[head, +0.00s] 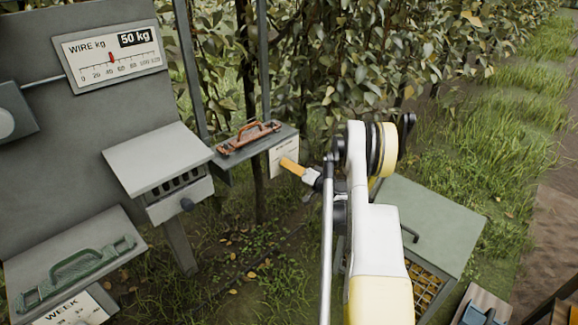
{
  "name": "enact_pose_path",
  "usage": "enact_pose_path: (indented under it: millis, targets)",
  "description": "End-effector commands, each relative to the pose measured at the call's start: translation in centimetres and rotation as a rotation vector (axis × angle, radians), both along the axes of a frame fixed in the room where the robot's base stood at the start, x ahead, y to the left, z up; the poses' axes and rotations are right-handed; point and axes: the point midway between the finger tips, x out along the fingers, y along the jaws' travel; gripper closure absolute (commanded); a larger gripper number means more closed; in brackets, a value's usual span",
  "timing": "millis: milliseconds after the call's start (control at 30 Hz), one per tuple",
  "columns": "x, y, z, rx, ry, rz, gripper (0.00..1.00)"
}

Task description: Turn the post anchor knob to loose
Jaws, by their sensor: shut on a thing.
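My gripper (310,177) is in the middle of the head view, partly hidden behind my arm. It is shut on an orange-yellow handle-like piece (291,166), which points up and left. The piece overlaps a white card (278,161) under a small grey shelf; I cannot tell whether they touch.
A wire gauge (112,58) reads "50 kg" at upper left. An orange-brown handled tool (250,138) lies on the small shelf (223,172). A green handle (75,271) is on a lower-left panel. A green-lidded crate (435,222) stands right of my arm; foliage is behind.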

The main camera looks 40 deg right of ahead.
Motion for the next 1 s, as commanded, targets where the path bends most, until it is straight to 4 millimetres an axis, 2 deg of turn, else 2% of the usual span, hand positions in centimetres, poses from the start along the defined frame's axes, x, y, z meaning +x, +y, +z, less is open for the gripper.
enact_pose_path:
  millis: [200,500,1000]
  targets:
    - [0.02,0.02,-0.05,-0.166,-0.013,0.000,0.96]
    - [0.01,0.02,-0.06,-0.314,-0.025,0.001,0.96]
    - [0.00,0.03,-0.11,-0.366,-0.028,0.002,0.96]
